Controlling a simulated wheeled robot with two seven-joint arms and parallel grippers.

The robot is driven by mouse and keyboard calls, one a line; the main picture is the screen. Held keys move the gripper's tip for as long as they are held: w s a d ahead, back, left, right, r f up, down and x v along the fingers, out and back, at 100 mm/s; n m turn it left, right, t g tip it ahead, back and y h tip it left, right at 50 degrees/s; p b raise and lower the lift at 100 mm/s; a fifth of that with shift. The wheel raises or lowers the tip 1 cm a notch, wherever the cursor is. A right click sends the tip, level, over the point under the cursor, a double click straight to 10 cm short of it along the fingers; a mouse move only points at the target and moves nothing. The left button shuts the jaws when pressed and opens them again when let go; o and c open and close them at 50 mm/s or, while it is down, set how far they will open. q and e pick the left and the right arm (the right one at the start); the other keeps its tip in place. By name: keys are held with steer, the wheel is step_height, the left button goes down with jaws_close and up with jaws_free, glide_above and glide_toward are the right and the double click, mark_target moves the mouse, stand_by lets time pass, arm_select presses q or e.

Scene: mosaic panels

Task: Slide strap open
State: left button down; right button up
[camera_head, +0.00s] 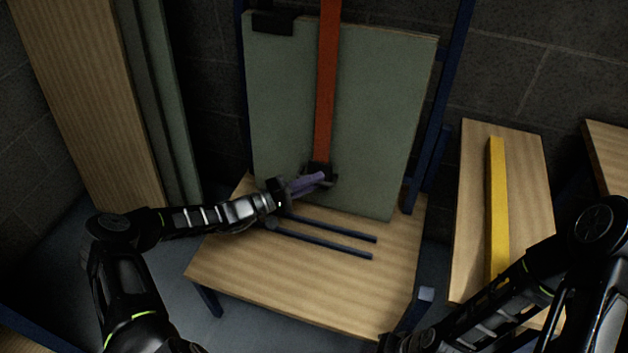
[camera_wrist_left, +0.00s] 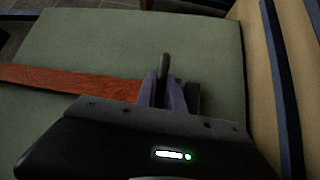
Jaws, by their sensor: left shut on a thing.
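An orange-red strap (camera_head: 326,80) runs down the front of a grey-green panel (camera_head: 375,110) that leans upright on a wooden table. The strap ends in a dark buckle or handle (camera_head: 320,171) low on the panel. My left gripper (camera_head: 318,178) is at this dark end, its purple fingers shut on the handle. In the left wrist view the strap (camera_wrist_left: 70,82) comes in from the left, and the fingers (camera_wrist_left: 165,92) close around a dark upright piece. Part of the buckle is hidden behind the fingers. My right arm shows at the lower right, but its gripper's fingertips are not visible.
The wooden table (camera_head: 300,290) has two dark rails (camera_head: 320,238) in front of the panel. A yellow bar (camera_head: 498,205) lies on a wooden board (camera_head: 530,200) at the right. Wooden and green panels (camera_head: 90,90) stand at the left. Blue frame posts flank the panel.

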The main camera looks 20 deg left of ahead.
arm_select(q)
steer(key=shift+s+f, duration=0.1)
steer(key=shift+f, duration=0.25)
steer(key=c, duration=1.6)
jaws_free()
steer(key=shift+c, duration=0.2)
steer(key=shift+o, duration=0.9)
steer(key=shift+r, duration=0.1)
steer(key=shift+a, duration=0.1)
steer(key=v, duration=0.7)
steer(key=shift+s+a+p, duration=0.2)
steer(key=shift+s+p, duration=0.05)
steer(key=shift+p, duration=0.2)
steer(key=shift+a, duration=0.1)
